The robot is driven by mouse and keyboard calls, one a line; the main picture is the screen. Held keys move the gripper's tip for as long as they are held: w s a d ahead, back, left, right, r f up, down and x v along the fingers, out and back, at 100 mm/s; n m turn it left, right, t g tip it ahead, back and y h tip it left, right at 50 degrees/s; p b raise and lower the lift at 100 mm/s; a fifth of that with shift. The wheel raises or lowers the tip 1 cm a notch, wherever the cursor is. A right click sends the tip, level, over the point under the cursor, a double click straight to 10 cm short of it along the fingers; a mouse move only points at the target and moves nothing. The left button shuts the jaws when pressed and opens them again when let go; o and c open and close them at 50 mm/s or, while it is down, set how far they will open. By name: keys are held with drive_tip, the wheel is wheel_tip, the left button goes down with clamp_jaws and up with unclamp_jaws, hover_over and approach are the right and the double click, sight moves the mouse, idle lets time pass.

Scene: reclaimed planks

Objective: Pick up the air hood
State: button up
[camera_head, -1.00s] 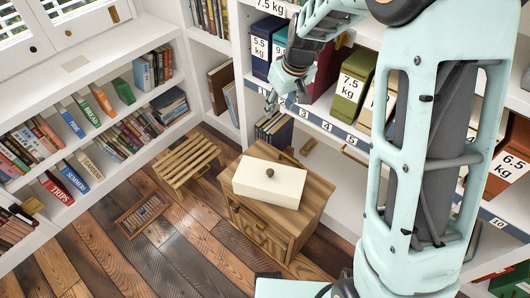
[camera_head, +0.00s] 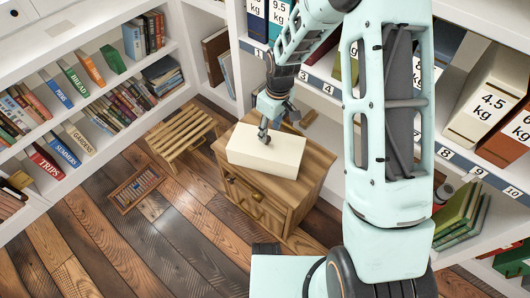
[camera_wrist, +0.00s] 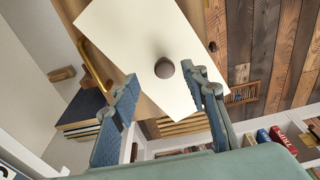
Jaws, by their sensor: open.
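The likely air hood is a cream, box-like piece (camera_head: 283,160) with a flat top, lying on a small wooden cabinet (camera_head: 291,216). In the wrist view its pale top (camera_wrist: 125,33) carries a round brown knob (camera_wrist: 164,69). My gripper (camera_head: 265,135) is over the top of this piece, pointing down. In the wrist view my gripper (camera_wrist: 160,76) is open, with one finger on each side of the knob and gaps between. In the head view the gripper covers the knob. I cannot tell the exact height of the fingertips.
White shelves with books (camera_head: 103,115) line the left. A numbered shelf with weight-labelled boxes (camera_head: 487,101) is on the right. Floor in front is clear.

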sight(267, 148)
drive_tip(key=f, duration=0.2)
drive_tip(key=a+f+b, duration=0.1)
drive_tip(key=f, duration=0.1)
drive_tip(key=shift+f, duration=0.3)
drive_tip(key=shift+r, duration=0.1)
clamp_jaws()
